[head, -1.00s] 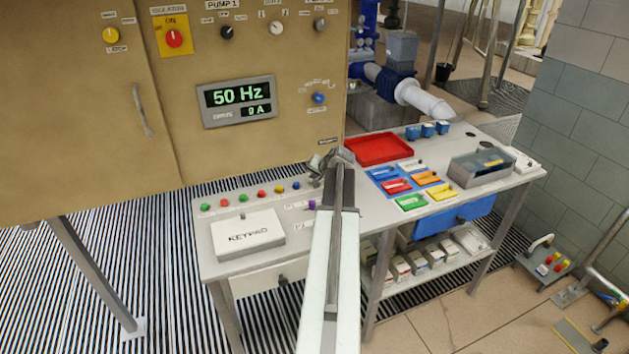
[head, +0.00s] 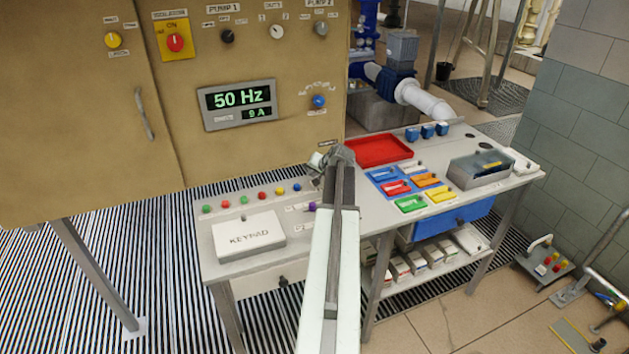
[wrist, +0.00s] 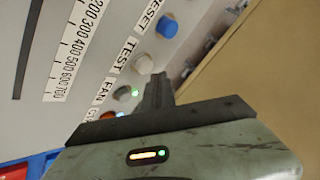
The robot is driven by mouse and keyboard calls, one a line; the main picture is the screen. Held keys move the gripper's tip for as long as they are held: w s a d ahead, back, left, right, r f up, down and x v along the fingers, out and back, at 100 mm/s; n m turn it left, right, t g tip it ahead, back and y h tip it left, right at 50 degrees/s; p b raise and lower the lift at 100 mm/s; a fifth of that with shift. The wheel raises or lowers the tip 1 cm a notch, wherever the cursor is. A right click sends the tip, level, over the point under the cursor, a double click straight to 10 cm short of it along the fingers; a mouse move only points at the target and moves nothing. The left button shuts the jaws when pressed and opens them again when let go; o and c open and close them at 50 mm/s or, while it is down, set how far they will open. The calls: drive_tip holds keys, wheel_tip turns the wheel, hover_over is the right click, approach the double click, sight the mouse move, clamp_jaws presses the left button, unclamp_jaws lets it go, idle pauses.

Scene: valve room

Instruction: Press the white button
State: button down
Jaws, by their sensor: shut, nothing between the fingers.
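The white button (wrist: 143,64) is a round cream-white cap beside the label TEST in the wrist view. It sits between a blue button (wrist: 167,27) marked RESET and a grey-brown knob (wrist: 122,92) near the label FAN. My gripper (wrist: 158,77) is shut and empty, with its fingertips just below and right of the white button in that view. I cannot tell whether they touch it. In the head view my gripper (head: 318,165) is over the bench's back edge, and the white button is hidden behind it.
The bench (head: 345,245) carries a row of coloured buttons, a keypad box (head: 249,237), a red tray (head: 379,150), small coloured bins and a grey box (head: 480,168). A tan cabinet (head: 255,150) stands close behind the buttons.

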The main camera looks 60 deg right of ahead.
drive_tip(key=shift+r, duration=0.1)
wheel_tip(320, 180, up, 5)
drive_tip(key=p, duration=0.5)
idle(0.6)
